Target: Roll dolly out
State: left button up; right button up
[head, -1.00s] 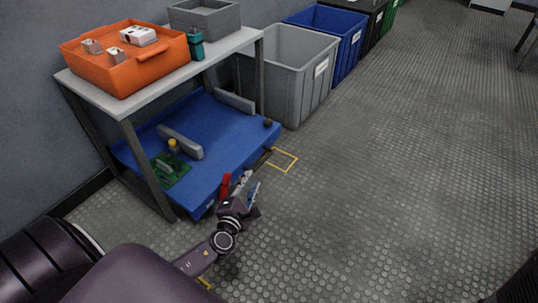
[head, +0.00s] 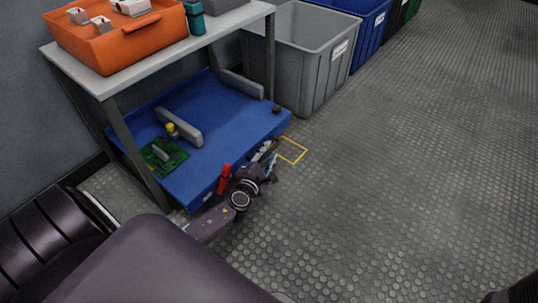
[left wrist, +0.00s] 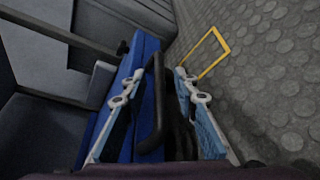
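The dolly (head: 235,140) is a low blue platform under a grey table. It carries a grey bar (head: 187,131), a green circuit board (head: 172,160) and a small yellow knob. A red upright piece (head: 223,179) stands at its near front edge. My left gripper (head: 268,156) is low beside the dolly's front edge. In the left wrist view, the open fingers of my left gripper (left wrist: 157,85) lie on either side of a black handle (left wrist: 156,105) at the blue dolly (left wrist: 143,50). Contact with the handle cannot be told. My right gripper is out of view.
The table (head: 160,55) above the dolly holds an orange crate (head: 125,45) and a teal cup (head: 195,20). Grey (head: 312,75) and blue (head: 360,35) bins stand beyond it. A yellow floor outline (head: 303,157) lies in front. The floor to the right is clear.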

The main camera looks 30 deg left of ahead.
pick_arm(q)
jog(key=shift+w, duration=0.3)
grip_shut()
jog(key=shift+d, duration=0.1)
